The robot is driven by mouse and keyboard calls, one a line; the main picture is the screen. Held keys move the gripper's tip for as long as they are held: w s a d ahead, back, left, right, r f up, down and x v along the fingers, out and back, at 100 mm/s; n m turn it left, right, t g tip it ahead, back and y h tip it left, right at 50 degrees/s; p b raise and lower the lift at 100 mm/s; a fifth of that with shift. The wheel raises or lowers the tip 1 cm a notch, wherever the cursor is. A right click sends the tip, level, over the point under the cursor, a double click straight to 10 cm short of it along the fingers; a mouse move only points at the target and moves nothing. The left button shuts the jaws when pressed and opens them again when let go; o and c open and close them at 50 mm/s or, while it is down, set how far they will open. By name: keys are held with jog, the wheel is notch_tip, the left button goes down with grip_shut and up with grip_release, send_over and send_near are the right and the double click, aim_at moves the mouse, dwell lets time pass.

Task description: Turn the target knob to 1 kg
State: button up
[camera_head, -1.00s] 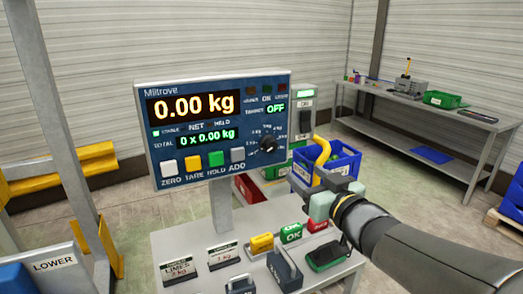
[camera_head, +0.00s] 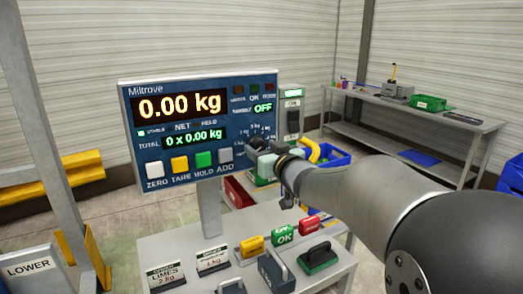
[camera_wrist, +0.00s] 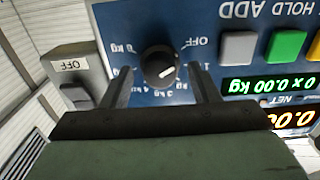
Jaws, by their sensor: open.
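The scale panel (camera_head: 130,120) is blue and stands on a post; its target readout (camera_head: 263,107) shows OFF and its main display (camera_head: 180,105) shows 0.00 kg. The black round target knob (camera_wrist: 160,68) appears in the wrist view, which sees the panel upside down. A small light mark is on the knob's right side, and OFF and kg labels ring it. My gripper (camera_wrist: 156,72) is open, with one finger on each side of the knob and a gap visible. In the head view my gripper (camera_head: 262,147) covers the knob. Finger contact with the panel cannot be told.
A grey switch box (camera_head: 292,115) stands right of the panel, close to my gripper; its OFF label (camera_wrist: 68,66) shows in the wrist view. Below, a table (camera_head: 150,245) carries signs, weights and stamps. A workbench (camera_head: 425,112) stands at the back right.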

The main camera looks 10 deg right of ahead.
jog(key=c, duration=1)
jog(key=shift+o, duration=0.2)
jog(key=m+p, duration=0.2)
jog(key=m, duration=0.1)
jog(key=shift+p, duration=0.3)
jog(key=shift+m+p, duration=1.15)
jog(key=shift+m, duration=1.25)
jog(key=shift+f, duration=0.1)
jog(key=o, duration=1)
jog(key=shift+c, duration=0.2)
